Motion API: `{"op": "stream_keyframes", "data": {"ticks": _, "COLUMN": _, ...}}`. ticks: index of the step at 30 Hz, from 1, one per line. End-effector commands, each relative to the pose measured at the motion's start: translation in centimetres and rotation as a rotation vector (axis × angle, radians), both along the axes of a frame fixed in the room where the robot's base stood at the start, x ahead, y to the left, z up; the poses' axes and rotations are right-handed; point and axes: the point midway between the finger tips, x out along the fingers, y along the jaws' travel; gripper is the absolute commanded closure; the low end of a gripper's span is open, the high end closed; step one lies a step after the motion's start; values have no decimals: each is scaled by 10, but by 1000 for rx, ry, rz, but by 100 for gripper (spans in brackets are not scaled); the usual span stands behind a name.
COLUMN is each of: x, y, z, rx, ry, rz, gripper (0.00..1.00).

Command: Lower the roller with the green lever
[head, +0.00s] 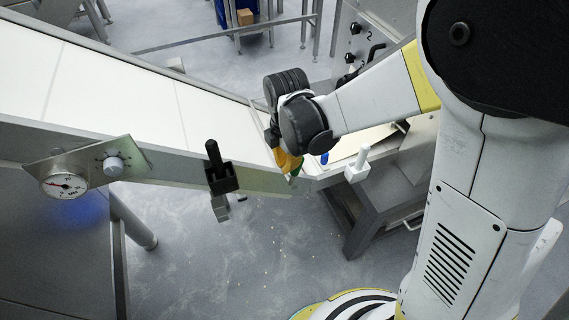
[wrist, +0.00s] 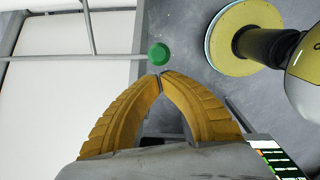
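The green round knob (wrist: 159,53) of the lever shows in the wrist view, just beyond my fingertips. A thin grey bar (wrist: 70,57) runs leftward from beside it. My gripper (wrist: 161,75) has two yellow ribbed fingers whose tips meet, with nothing visible held between them. I cannot tell whether the tips touch the knob. In the head view my gripper (head: 287,161) is at the right end of the white conveyor, partly hidden by my wrist. I cannot make out the roller clearly in either view.
The white conveyor belt (head: 125,85) slopes down from the left. Its side carries a dial gauge (head: 64,186), a grey knob (head: 113,166) and a black-handled clamp (head: 219,178). A white-handled lever (head: 357,164) stands right of my gripper. Open floor (head: 255,250) lies in front.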

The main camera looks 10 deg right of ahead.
Motion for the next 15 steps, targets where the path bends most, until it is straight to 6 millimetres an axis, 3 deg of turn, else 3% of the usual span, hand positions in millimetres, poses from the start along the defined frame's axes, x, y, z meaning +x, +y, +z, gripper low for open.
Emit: {"op": "stream_keyframes", "data": {"ticks": 15, "x": 4, "y": -12, "z": 1, "rx": 107, "ry": 30, "rz": -3, "gripper": 100}}
